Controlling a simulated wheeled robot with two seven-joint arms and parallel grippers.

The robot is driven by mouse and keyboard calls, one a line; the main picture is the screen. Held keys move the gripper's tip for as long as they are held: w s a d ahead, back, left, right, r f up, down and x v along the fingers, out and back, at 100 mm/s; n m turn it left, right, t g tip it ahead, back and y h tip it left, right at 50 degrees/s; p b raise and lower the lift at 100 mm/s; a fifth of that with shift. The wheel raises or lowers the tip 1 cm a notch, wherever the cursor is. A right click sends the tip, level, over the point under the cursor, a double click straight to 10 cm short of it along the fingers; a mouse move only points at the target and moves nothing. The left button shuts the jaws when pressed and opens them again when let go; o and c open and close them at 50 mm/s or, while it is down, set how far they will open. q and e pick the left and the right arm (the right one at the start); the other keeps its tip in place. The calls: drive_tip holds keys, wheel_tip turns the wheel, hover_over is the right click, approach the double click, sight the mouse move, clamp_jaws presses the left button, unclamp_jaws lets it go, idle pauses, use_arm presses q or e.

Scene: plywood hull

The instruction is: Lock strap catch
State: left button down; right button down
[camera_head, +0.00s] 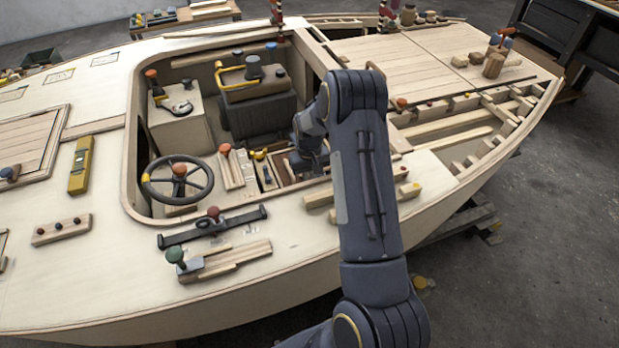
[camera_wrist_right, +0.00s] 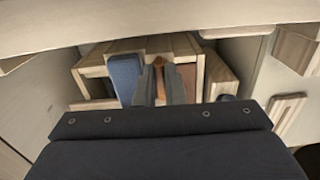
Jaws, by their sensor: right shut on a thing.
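My right arm reaches from the bottom middle over the side deck into the cockpit. My right gripper (camera_wrist_right: 160,88) is down at a small wooden box-like frame (camera_wrist_right: 154,46) inside the hull. Its two dark fingers are close together around a narrow orange-brown piece (camera_wrist_right: 158,66), shut on it. In the head view the wrist hides the fingertips and that piece. I cannot tell whether this piece is the strap catch. A dark strap-like bar (camera_head: 241,218) with a red knob (camera_head: 213,212) lies on the near side deck, away from my gripper. My left gripper is not in view.
A steering wheel (camera_head: 177,180) stands left of my right wrist. A dark seat or engine box (camera_head: 257,105) with a yellow rail is behind. In the wrist view a blue panel (camera_wrist_right: 125,76) is just left of the fingers. A pale edge (camera_wrist_right: 150,25) crosses the top.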

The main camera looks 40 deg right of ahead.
drive_tip(key=m+b, duration=0.1)
drive_tip(key=m, duration=0.2)
drive_tip(key=shift+a, duration=0.1)
drive_tip(key=m, duration=0.4)
drive_tip(key=shift+w+m+b, duration=0.15)
drive_tip(key=shift+m+b, duration=0.15)
drive_tip(key=shift+m, duration=0.1)
drive_tip(key=m, duration=0.4)
drive_tip(key=shift+w+a+m, duration=0.1)
drive_tip(key=shift+m, duration=0.2)
drive_tip(key=m, duration=0.5)
drive_tip(key=shift+w+p, duration=0.1)
drive_tip(key=shift+p, duration=0.3)
drive_tip(key=shift+m, duration=0.3)
drive_tip(key=c, duration=1.5)
unclamp_jaws()
drive_tip(key=shift+r, duration=0.1)
